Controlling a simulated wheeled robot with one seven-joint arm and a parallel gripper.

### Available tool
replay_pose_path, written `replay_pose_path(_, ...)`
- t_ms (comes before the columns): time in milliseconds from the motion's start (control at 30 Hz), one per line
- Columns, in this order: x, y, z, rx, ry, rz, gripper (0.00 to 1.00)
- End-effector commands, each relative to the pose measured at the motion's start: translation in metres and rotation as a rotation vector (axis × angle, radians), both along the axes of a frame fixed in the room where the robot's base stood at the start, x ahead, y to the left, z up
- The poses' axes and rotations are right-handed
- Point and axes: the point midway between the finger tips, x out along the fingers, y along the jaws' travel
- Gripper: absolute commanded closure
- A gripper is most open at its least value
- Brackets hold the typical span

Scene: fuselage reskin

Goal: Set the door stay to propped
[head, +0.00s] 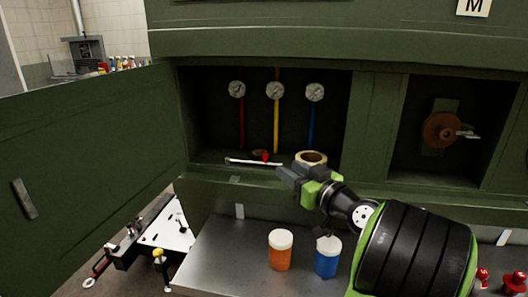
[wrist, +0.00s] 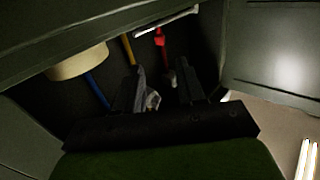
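A pale rod (head: 252,162), which looks like the door stay, lies roughly level along the bottom front of the green compartment, with a red piece by its middle. The rod also shows at the top of the wrist view (wrist: 165,22). The large green door (head: 90,175) hangs swung open on the left. My gripper (head: 284,176) is at the compartment's lower edge, close to the rod's right end. In the wrist view its two dark fingers (wrist: 163,90) stand apart, with the rod beyond them. Whether the rod touches the door is not clear.
A beige ring (head: 311,155) sits in the compartment just behind my gripper. Gauges (head: 275,90) with red, yellow and blue lines are on the back wall. Orange (head: 281,255) and blue (head: 327,262) white-lidded jars stand on the metal shelf (head: 225,250) below.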

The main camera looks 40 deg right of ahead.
Motion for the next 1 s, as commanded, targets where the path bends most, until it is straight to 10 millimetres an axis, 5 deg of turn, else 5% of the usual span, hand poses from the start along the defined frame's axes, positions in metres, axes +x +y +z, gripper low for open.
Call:
replay_pose_path(200,0.057,-0.005,0.002,0.0,-0.002,0.006,0.61)
replay_pose_path(433,0.102,-0.012,0.001,0.0,-0.001,0.003,0.61)
replay_pose_path(800,0.113,-0.014,0.0,0.0,-0.001,-0.001,0.61)
replay_pose_path(1000,0.112,-0.014,0.0,0.0,0.0,-0.001,0.91)
